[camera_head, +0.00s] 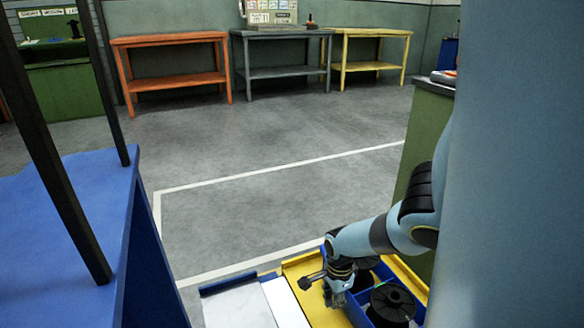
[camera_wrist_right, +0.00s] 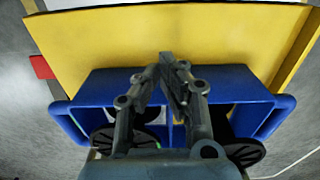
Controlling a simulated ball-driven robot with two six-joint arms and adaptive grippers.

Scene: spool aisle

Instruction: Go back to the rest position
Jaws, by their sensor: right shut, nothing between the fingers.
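My right gripper (camera_head: 336,298) is at the lower right of the head view, over the near side of a blue crate (camera_head: 358,312). It also shows in the right wrist view (camera_wrist_right: 168,62), with its fingers together and nothing between them. Black spools (camera_head: 392,302) sit in the crate, and parts of them show in the wrist view on both sides of the fingers (camera_wrist_right: 125,139). The crate stands on a yellow surface (camera_head: 300,268). My left gripper is in neither view.
A blue table (camera_head: 70,190) with dark posts stands at the left. Orange (camera_head: 170,40), grey (camera_head: 280,34) and yellow (camera_head: 375,32) benches line the far wall. A green cabinet (camera_head: 425,130) stands at the right. The grey floor between is open, with white lines.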

